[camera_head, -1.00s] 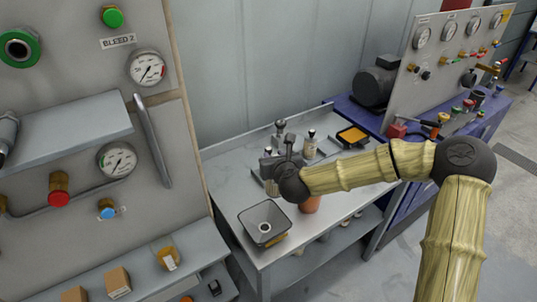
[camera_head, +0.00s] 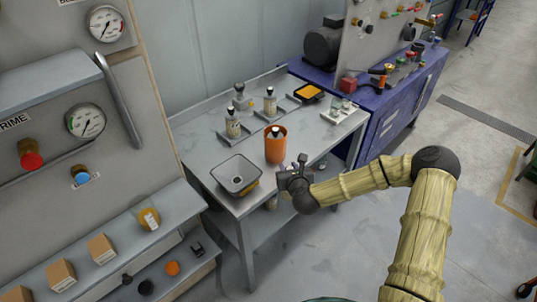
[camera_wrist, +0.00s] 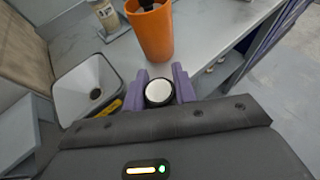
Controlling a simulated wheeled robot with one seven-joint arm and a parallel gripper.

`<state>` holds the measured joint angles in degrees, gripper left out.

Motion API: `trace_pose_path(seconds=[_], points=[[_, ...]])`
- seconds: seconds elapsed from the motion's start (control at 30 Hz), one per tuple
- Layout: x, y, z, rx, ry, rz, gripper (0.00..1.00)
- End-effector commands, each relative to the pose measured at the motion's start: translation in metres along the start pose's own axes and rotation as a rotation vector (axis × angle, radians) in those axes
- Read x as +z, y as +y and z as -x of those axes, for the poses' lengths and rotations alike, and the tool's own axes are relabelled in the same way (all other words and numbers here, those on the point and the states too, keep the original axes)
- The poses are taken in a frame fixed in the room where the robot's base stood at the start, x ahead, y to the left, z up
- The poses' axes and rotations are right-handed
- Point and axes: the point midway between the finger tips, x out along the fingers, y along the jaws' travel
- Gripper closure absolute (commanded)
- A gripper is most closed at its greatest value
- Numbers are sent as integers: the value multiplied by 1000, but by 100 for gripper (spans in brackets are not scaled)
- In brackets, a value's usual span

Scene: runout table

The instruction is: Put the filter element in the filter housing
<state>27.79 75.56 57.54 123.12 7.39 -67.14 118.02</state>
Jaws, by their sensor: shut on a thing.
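My gripper (camera_head: 289,177) is over the front edge area of the grey bench, right of the square funnel and in front of the orange cup. In the wrist view its two purple fingers (camera_wrist: 160,84) are shut on a round piece (camera_wrist: 158,92) with a white face and dark rim, seen end-on. This may be the filter element; its length is hidden. The upright orange cup (camera_head: 275,149) holds a dark-topped item and also shows in the wrist view (camera_wrist: 153,35). I cannot tell which thing is the filter housing.
A square funnel (camera_head: 221,172) sits at the bench's left front. Pale dark-capped bottles (camera_head: 232,127) (camera_head: 270,105) stand behind the cup. A gauge panel (camera_head: 135,160) borders the left.

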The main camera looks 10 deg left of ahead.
Motion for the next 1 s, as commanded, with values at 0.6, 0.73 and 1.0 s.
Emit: trace_pose_path(seconds=[0.6,0.73,1.0], points=[[-257,-102,45,-207,8,-105,100],[-290,-103,62,-237,2,-126,100],[-300,-103,70,-250,-5,-134,100]])
